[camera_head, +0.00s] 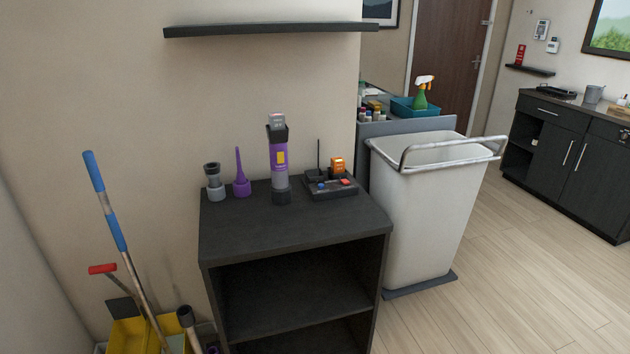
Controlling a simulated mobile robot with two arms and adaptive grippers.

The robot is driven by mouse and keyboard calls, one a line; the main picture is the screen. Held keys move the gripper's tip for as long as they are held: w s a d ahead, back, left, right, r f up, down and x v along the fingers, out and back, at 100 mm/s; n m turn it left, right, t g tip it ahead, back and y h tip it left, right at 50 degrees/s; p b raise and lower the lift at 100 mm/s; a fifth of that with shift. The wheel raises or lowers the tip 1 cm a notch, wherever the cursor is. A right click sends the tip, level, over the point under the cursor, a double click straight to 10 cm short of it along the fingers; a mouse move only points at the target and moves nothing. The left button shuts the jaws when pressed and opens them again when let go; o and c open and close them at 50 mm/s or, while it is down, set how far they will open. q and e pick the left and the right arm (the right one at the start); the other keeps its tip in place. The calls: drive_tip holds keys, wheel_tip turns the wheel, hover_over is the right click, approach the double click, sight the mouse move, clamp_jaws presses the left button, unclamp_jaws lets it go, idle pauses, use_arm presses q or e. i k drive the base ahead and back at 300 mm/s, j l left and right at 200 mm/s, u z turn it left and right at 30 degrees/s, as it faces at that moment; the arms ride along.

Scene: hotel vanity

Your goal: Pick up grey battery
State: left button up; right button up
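A small grey block with a reddish mark, which looks like the grey battery (278,120), sits at the top of an upright purple and grey handheld vacuum (279,165). The vacuum stands on the black cabinet (290,228). I cannot tell whether the block is fixed in the vacuum or just rests on it. An orange block (337,166) stands at the back of a dark charger tray (330,187) to the right of the vacuum. Neither of my grippers is in view.
A grey nozzle (214,182) and a purple nozzle (241,176) stand left of the vacuum. A black shelf (270,29) hangs above. A large whitish bin (415,215) stands right of the cabinet; a mop (120,235) and yellow bucket (128,335) are at left. The cabinet's front top is clear.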

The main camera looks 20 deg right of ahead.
sight(277, 119)
drive_tip(key=i, duration=0.85)
